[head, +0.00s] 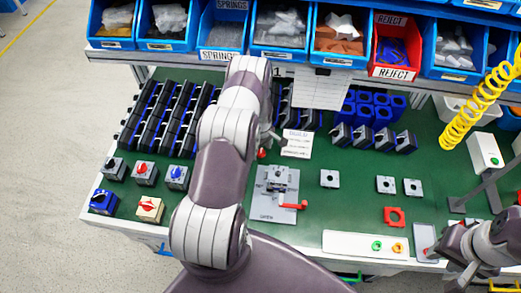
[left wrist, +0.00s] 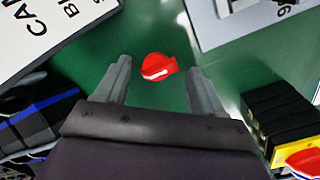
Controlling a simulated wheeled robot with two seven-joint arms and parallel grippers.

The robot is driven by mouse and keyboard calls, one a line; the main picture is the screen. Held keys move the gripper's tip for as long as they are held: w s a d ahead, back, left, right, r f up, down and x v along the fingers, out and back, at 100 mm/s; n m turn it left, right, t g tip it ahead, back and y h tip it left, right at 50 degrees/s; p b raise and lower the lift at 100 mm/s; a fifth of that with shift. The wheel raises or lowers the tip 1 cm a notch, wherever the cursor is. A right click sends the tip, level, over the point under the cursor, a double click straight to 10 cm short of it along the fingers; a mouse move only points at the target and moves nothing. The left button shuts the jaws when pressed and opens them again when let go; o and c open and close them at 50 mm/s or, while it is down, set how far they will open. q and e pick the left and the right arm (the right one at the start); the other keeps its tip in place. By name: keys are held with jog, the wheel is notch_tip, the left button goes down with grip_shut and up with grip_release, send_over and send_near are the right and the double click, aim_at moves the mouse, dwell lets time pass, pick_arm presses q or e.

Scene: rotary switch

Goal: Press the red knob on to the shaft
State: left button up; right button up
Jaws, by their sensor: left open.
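A small red knob (head: 262,154) lies on the green bench top just left of the grey fixture plate. In the left wrist view the red knob (left wrist: 158,67) has a white pointer line and sits between the fingertips, with a gap on both sides. My left gripper (head: 267,142) is open and empty above it, partly hidden by my own arm. A switch body (head: 278,180) sits in the clamp fixture (head: 268,208), which has a red lever; its shaft is too small to make out. My right gripper (head: 470,272) is at the lower right; its fingers are unclear.
A white card (head: 298,143) lies behind the fixture. Rows of black and blue switch bodies (head: 160,115) fill the back left. Finished switches with knobs (head: 145,173) stand at left. Grey plates (head: 330,179) and a red square part (head: 394,217) lie right. Bins (head: 281,27) hang above.

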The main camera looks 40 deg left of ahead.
pick_arm(q)
jog(key=shift+f, duration=0.25)
jog(key=shift+w+d, duration=0.1)
jog(key=shift+w, duration=0.05)
jog(key=shift+c, duration=0.3)
jog(key=c, duration=1)
jog(key=shift+r, duration=0.15)
